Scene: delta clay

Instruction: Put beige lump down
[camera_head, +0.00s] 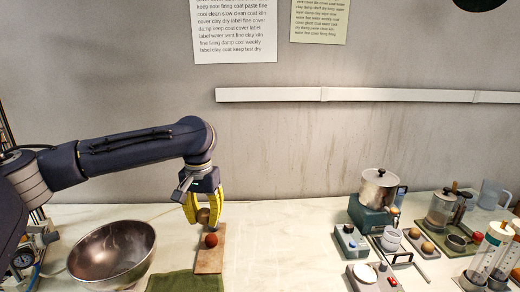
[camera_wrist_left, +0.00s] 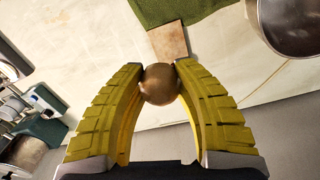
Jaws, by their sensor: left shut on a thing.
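The beige lump (camera_head: 203,215) is a small brownish-tan ball. My left gripper (camera_head: 204,212) is shut on it, with its yellow fingers pointing down over the far part of a tan board (camera_head: 211,262). In the left wrist view the lump (camera_wrist_left: 160,84) sits between the two yellow fingertips (camera_wrist_left: 160,70). It appears to be held above the board, but the exact gap cannot be told. A reddish-brown ball (camera_head: 211,240) lies on the board just in front of the lump. It does not show in the left wrist view. My right gripper is not in view.
A large metal bowl (camera_head: 112,254) stands left of the board. A green cloth (camera_head: 186,282) lies at the front. Pots, scales, jars and cylinders crowd the right, including a lidded metal pot (camera_head: 377,189). The pale table (camera_head: 285,240) is clear between board and equipment.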

